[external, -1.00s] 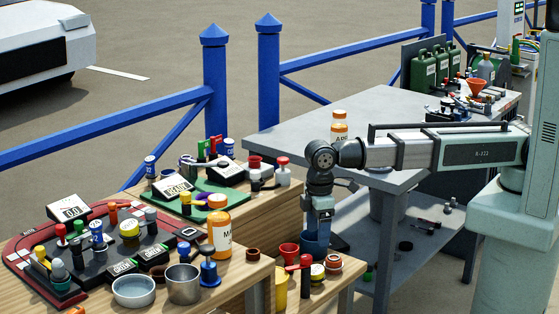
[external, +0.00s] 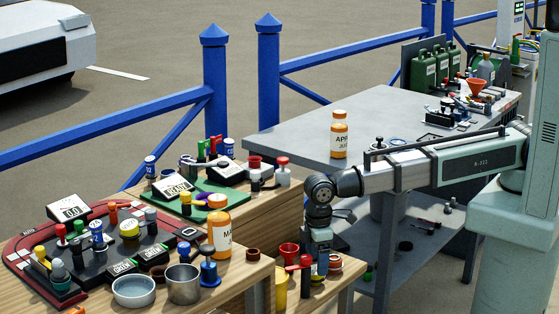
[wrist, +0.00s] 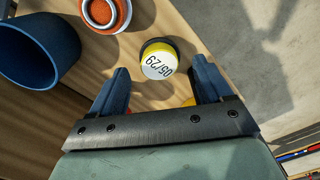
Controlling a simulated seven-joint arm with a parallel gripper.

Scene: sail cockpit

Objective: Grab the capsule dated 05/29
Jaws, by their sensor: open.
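The capsule dated 05/29 (wrist: 158,62) stands on the wooden surface in the wrist view. It has a white top with the black date, a yellow band and a dark rim. My gripper (wrist: 160,74) is open, with one blue finger on each side of the line to the capsule. The capsule sits between and slightly beyond the fingertips, with gaps on both sides, so it is not held. In the external view my gripper (external: 322,262) points down over the low wooden table, and I cannot make out the capsule there.
A dark blue cup (wrist: 75,45) and an orange-filled white container (wrist: 97,24) stand left of the capsule. The table edge runs close on its right, with bare ground beyond. A red cup (external: 289,250) and a red-topped item (external: 305,262) stand beside my gripper in the external view.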

